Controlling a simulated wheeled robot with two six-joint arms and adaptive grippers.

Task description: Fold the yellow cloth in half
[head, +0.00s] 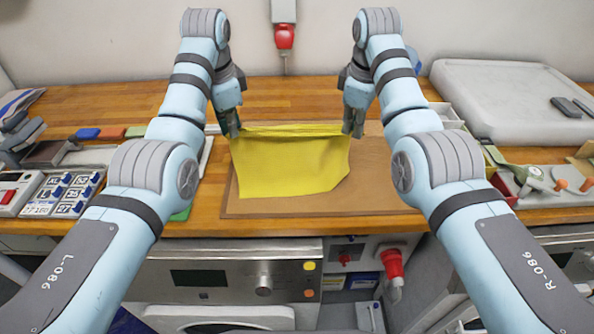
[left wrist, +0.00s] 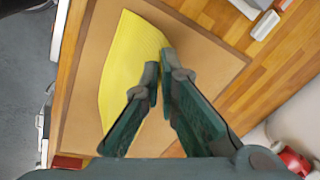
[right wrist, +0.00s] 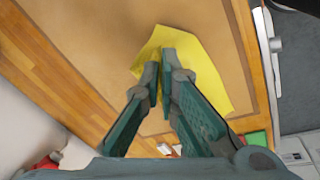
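The yellow cloth (head: 290,165) lies on a brown board (head: 300,207) on the wooden bench. Its far edge runs between my two grippers and looks raised and stretched, while the near part rests on the board. My left gripper (head: 234,132) is at the cloth's far left corner. In the left wrist view its fingertips (left wrist: 159,70) are closed together on the cloth (left wrist: 128,60). My right gripper (head: 354,130) is at the far right corner. In the right wrist view its fingertips (right wrist: 160,68) are closed together on the cloth (right wrist: 205,75).
A control box with buttons (head: 45,193) and small coloured blocks (head: 110,132) lie to the left. A white case (head: 515,95) and a tray of small parts (head: 545,185) are to the right. A red plug (head: 284,38) hangs on the back wall. The bench behind the cloth is clear.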

